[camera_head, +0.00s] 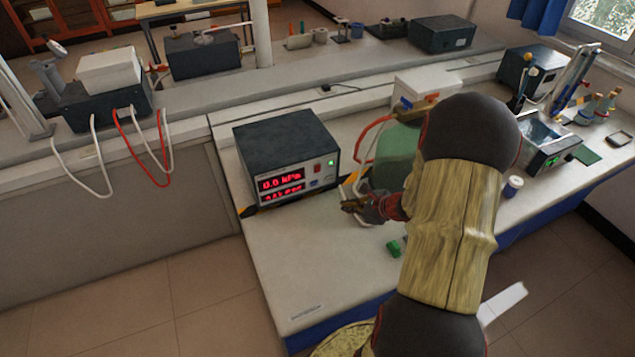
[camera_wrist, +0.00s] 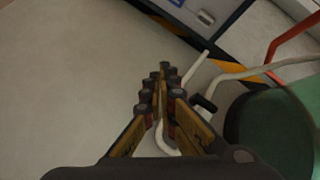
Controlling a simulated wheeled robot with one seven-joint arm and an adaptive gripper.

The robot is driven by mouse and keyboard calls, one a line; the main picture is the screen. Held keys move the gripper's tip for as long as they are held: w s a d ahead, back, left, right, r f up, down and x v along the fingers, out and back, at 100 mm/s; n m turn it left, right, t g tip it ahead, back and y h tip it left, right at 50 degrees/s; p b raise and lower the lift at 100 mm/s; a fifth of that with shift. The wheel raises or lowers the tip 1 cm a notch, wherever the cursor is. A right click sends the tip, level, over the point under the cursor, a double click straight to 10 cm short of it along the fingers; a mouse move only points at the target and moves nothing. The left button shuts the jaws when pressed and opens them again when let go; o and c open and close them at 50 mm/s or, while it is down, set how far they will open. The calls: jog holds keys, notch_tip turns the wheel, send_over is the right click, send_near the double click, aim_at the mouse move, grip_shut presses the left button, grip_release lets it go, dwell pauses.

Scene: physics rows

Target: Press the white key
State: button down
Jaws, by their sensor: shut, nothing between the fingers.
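The instrument box (camera_head: 287,155) is dark with a white front panel and a red lit display (camera_head: 282,184). In the wrist view, a pale key (camera_wrist: 205,17) shows on the panel at the top, right of a blue key (camera_wrist: 178,3). I cannot make out the pale key clearly in the head view. My gripper (camera_head: 350,206) is shut and empty, low over the bench in front of the panel's right end. In the wrist view, its fingertips (camera_wrist: 167,76) are together and apart from the panel. A white tube (camera_wrist: 195,68) shows beside and below the fingers.
A green rounded vessel (camera_head: 393,155) with red and white hoses stands right of the box, close to my gripper. A small green block (camera_head: 393,248) lies on the bench (camera_head: 290,250). The bench is clear in front of the box. A balance (camera_head: 540,145) stands farther right.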

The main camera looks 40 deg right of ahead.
aim_at(329, 182)
jog(key=shift+d+m, duration=0.3)
jog(key=shift+d, duration=0.15)
jog(key=shift+a, duration=0.1)
jog(key=shift+w, duration=0.1)
jog(key=shift+w+d, duration=0.35)
jog(key=shift+w, duration=1.05)
jog(key=shift+w+d, duration=0.35)
jog(key=shift+w, duration=1.1)
jog(key=shift+w+d, duration=0.35)
jog(key=shift+w, duration=1.05)
jog(key=shift+w, duration=0.1)
jog(key=shift+w+d, duration=0.1)
jog(key=shift+w, duration=0.15)
jog(key=shift+w+d, duration=0.1)
jog(key=shift+w, duration=0.3)
jog(key=shift+w+d+r, duration=0.1)
jog(key=shift+w+r, duration=0.2)
